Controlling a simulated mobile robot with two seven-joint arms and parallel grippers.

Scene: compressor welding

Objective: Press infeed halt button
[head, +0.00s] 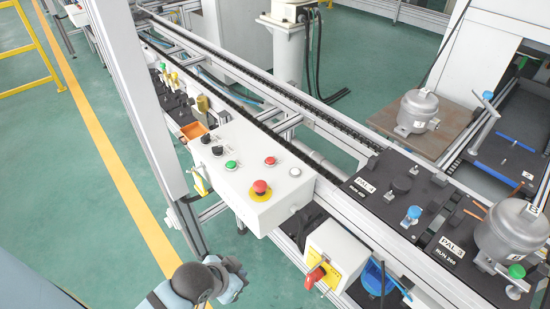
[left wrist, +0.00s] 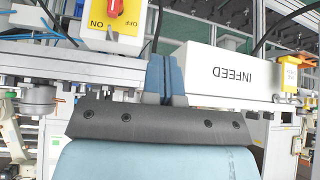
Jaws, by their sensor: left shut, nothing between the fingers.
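The white infeed control box (head: 240,205) stands beside the conveyor in the head view. Its top carries a red mushroom button on a yellow base (head: 260,190), a flat red button (head: 270,161), a green button (head: 231,165), a white button (head: 295,171) and dark selector knobs (head: 211,144). Which one is the halt button cannot be read. In the left wrist view the box (left wrist: 235,72) shows its side lettered INFEED, upside down; its buttons are hidden. My left gripper (head: 235,268) is below and in front of the box, apart from it. Its blue fingers (left wrist: 165,65) are shut and empty.
A second white box with a red switch on a yellow plate (head: 315,276) hangs right of the control box. A white post (head: 155,110) rises left of the box. Green floor lies open at left.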

